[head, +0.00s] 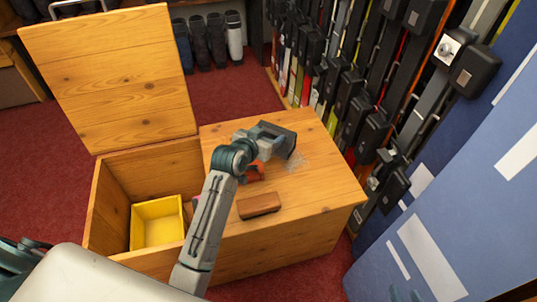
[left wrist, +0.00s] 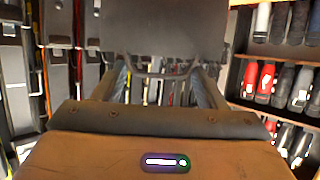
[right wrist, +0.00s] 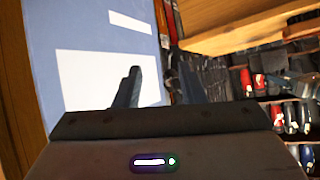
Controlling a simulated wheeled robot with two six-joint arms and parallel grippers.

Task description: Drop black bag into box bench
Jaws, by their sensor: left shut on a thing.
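The wooden box bench (head: 280,231) stands on the red carpet. Its left lid (head: 112,75) is raised, and the left compartment below is open. My left gripper (head: 272,142) is above the closed right part of the bench top, right of the opening. In the left wrist view my left gripper (left wrist: 163,92) is shut on the black bag (left wrist: 165,32), which fills the upper middle between the fingers. In the head view the bag is hard to tell from the dark gripper. My right gripper (right wrist: 160,88) is open and empty, seen in the right wrist view.
A yellow bin (head: 157,222) sits inside the open compartment. Skis with bindings (head: 345,100) line the wall behind. A blue panel (head: 450,205) rises at the right.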

